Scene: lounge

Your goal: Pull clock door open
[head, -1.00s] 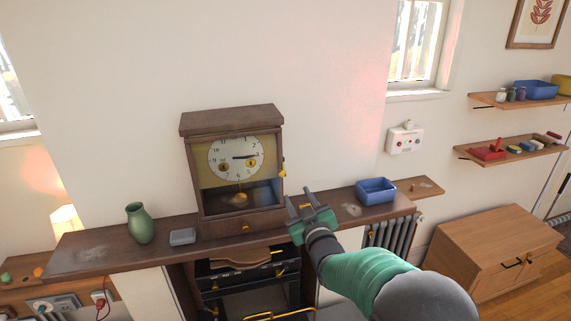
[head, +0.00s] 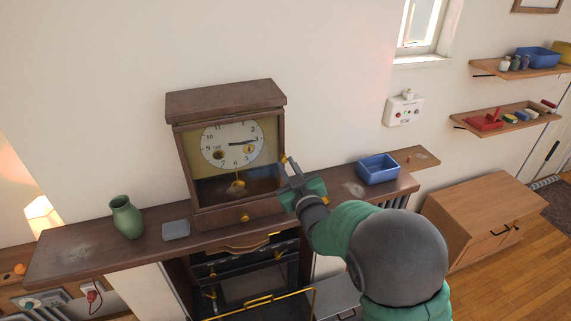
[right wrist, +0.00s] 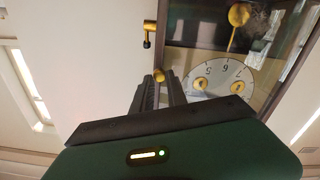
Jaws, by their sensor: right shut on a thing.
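The clock (head: 226,100) is a brown wooden case on the mantel shelf, with a white dial (head: 232,144) and a brass pendulum (head: 237,186) behind its front door. The door looks closed. My right gripper (head: 290,174) is at the right edge of the clock's front. In the right wrist view its fingers (right wrist: 160,84) are shut on a small brass knob (right wrist: 159,75) beside the dial, which appears upside down. The gripper hides part of the clock's right side in the head view. My left gripper is out of view.
The mantel shelf (head: 75,251) also holds a green vase (head: 127,217) and a grey tray (head: 176,230) to the left, and a blue bin (head: 378,169) to the right. A brass drawer knob (head: 244,217) sits below the door. A stove (head: 245,285) stands underneath.

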